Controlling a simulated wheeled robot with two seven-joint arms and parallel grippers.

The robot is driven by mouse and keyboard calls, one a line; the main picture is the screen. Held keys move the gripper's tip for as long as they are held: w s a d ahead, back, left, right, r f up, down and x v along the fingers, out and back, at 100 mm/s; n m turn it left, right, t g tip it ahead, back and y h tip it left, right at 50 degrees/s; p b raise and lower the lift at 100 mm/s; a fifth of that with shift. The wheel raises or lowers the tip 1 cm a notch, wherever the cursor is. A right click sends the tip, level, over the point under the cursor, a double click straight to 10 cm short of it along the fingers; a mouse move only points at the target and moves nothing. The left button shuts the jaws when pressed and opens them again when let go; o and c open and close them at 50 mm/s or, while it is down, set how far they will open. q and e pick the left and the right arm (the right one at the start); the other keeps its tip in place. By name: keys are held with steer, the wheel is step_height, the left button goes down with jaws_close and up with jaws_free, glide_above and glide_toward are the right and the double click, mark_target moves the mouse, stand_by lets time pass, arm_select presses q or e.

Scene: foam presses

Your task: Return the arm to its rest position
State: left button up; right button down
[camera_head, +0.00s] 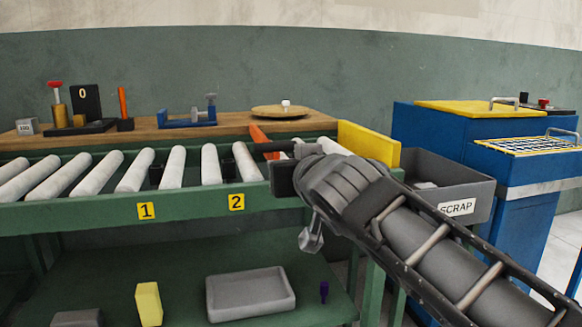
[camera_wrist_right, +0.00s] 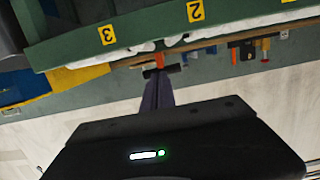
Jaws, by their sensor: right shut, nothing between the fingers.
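My right arm (camera_head: 425,245) comes in from the lower right in the head view and reaches over the front rail of the roller conveyor. Its dark end lies beside the number 2 label, and its fingers are hard to make out there. In the right wrist view my right gripper (camera_wrist_right: 159,80) is shut and empty. An orange piece (camera_head: 262,138) shows just beyond the arm's end; in the wrist view it lines up with the fingertips, and I cannot tell whether they touch. My left gripper is in neither view.
The conveyor's green rail (camera_head: 90,220) runs under the arm's end. A yellow plate (camera_head: 368,143) and a grey scrap bin (camera_head: 465,187) stand close behind the arm. Blue machines (camera_head: 430,130) are at right. A wooden bench (camera_head: 235,128) with tools lies behind the rollers.

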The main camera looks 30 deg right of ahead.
steer(key=shift+f, duration=0.1)
stand_by(0.5)
